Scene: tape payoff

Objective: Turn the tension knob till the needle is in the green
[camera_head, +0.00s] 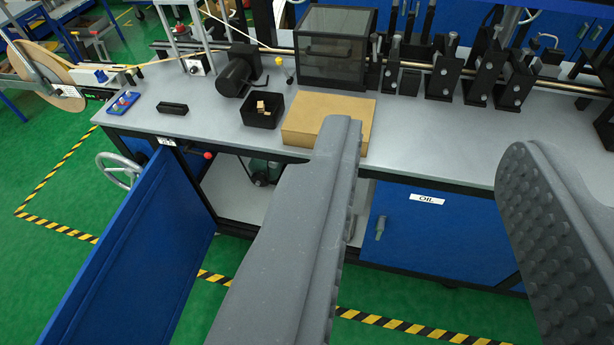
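My gripper (428,138) is open and empty, its two grey fingers wide apart in the foreground. The fingers appear in front of the workbench, with nothing between them. The tan tape reel (28,62) stands at the far left, with a pale tape running from it to the right. A small white box with a dark round part (197,65) sits under the guide frame at the back left of the bench. I cannot tell whether that part is the tension knob. No needle or green zone can be made out at this size.
The grey bench (440,128) carries a cardboard box (318,116), a black bin (263,110), a blue button panel (124,103) and a dark-windowed enclosure (335,48). Black clamps line the rail at right. An open blue door (140,255) juts out at left, near a handwheel (120,170).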

